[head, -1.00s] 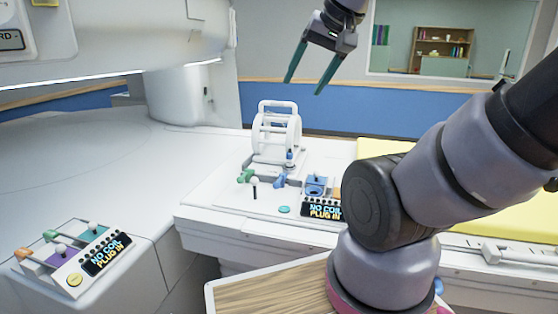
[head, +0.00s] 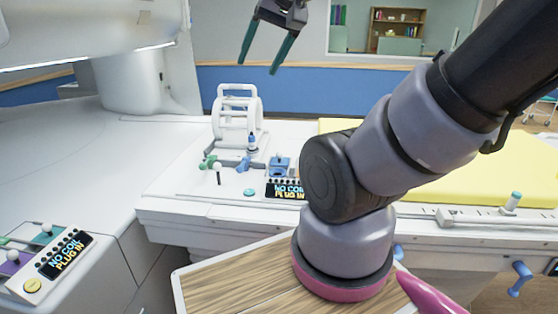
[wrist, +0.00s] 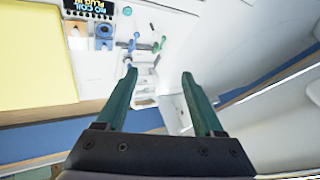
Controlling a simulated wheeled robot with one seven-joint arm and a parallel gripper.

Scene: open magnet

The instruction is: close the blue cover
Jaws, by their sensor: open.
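A small blue cover (head: 280,164) is on the control panel of the white table, just above the "NO COIL PLUG IN" display. I cannot tell its exact angle. In the wrist view the blue part (wrist: 104,30) shows near the top, beside the display. My gripper (head: 259,67) is high above and behind the panel, well apart from the cover. Its two green fingers are spread with nothing between them, as the wrist view (wrist: 158,73) also shows.
A white coil frame (head: 238,115) stands behind the panel. Green (head: 208,162) and blue (head: 243,164) connectors lie left of the cover. A yellow pad (head: 460,165) is to the right. A second panel (head: 48,262) is at lower left. The large white magnet overhangs at upper left.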

